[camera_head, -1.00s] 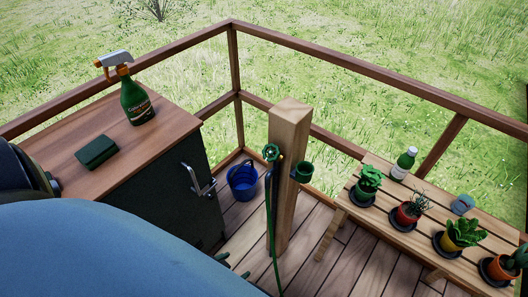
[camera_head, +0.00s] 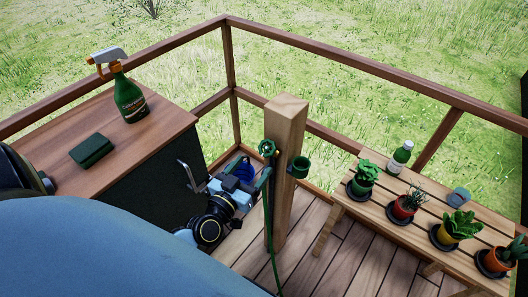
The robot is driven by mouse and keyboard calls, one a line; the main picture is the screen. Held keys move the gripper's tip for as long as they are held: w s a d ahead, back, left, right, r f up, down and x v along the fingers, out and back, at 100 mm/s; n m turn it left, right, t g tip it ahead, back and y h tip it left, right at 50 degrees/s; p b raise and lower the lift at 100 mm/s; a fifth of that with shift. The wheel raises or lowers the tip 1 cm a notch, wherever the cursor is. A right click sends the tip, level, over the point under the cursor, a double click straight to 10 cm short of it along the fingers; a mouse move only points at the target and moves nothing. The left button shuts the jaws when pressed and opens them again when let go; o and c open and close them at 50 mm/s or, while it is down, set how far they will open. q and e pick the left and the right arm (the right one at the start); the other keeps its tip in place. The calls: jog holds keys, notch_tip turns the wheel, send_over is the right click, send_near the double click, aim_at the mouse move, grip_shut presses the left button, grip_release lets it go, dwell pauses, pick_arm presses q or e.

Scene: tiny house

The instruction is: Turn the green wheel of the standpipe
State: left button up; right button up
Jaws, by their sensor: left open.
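The green wheel (camera_head: 267,148) sits on the left side of the upright wooden post (camera_head: 288,178) of the standpipe. A green hose (camera_head: 270,225) hangs down along the post. My left gripper (camera_head: 250,176) is open, just below and to the left of the wheel, in front of the post's left side. It looks apart from the wheel, and its fingertips are hard to make out against the dark hose and bucket. My right gripper is not in view.
A cabinet (camera_head: 145,150) with a spray bottle (camera_head: 130,98) and a green sponge (camera_head: 92,149) stands at left. A green cup-like holder (camera_head: 300,167) is on the post. A slatted bench (camera_head: 375,218) with potted plants stands at right.

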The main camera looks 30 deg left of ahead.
aim_at(269, 151)
pick_arm(q)
jog(key=w, duration=0.7)
jog(key=shift+a, duration=0.15)
jog(key=shift+c, duration=0.4)
jog(key=c, duration=0.9)
jog(key=shift+r+n+y+p, duration=0.15)
jog(key=shift+n+y+p, duration=0.25)
jog(key=shift+n+p, duration=0.15)
jog(key=n+g+y+p, duration=0.1)
jog(key=n+y+p, duration=0.1)
jog(key=n+g+y+p, duration=0.1)
jog(key=n+y+p, duration=0.1)
jog(key=n+p, duration=0.1)
jog(key=d+n+g+y+p, duration=0.1)
jog(key=n+p, duration=0.1)
jog(key=shift+w+r+y, duration=0.15)
jog(key=shift+r+y, duration=0.05)
jog(key=shift+y, duration=0.2)
jog(key=n+g+y+p, duration=0.2)
jog(key=n, duration=0.1)
jog(key=shift+w+d+n+p, duration=0.1)
jog(key=shift+d+n+p, duration=0.05)
jog(key=shift+n+p, duration=0.25)
jog(key=shift+n+g+p, duration=0.35)
jog(key=shift+n+g, duration=0.3)
jog(key=shift+g, duration=0.15)
jog(key=shift+f+n+y, duration=0.1)
jog(key=shift+n+y, duration=0.2)
